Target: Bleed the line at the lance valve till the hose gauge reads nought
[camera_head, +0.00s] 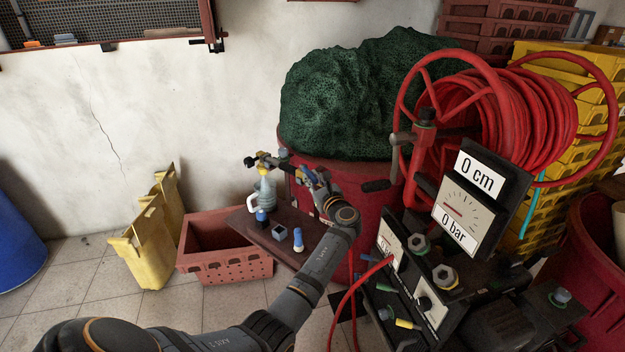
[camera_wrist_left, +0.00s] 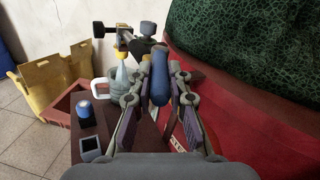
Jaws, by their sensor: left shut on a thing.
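My left gripper (camera_head: 314,178) is shut on a blue handle (camera_wrist_left: 160,78), which stands between its fingertips in the left wrist view. Just beyond it is a dark fitting with knobs (camera_wrist_left: 125,38); I cannot tell for certain whether the handle joins it. The fitting (camera_head: 264,160) also shows in the head view, above a pale bottle-like part with a white handle (camera_head: 264,192). The large gauge (camera_head: 462,220) on the hose reel stand reads "0 bar", and the sign (camera_head: 479,174) above it reads "0 cm". My right gripper is out of view.
A dark shelf (camera_head: 244,222) beside the red tub (camera_head: 345,180) carries blue-topped pieces. A terracotta crate (camera_head: 228,268) and a yellow crate (camera_head: 147,245) stand left on the tiles. The red hose reel (camera_head: 500,105) and control panel (camera_head: 440,300) crowd the right.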

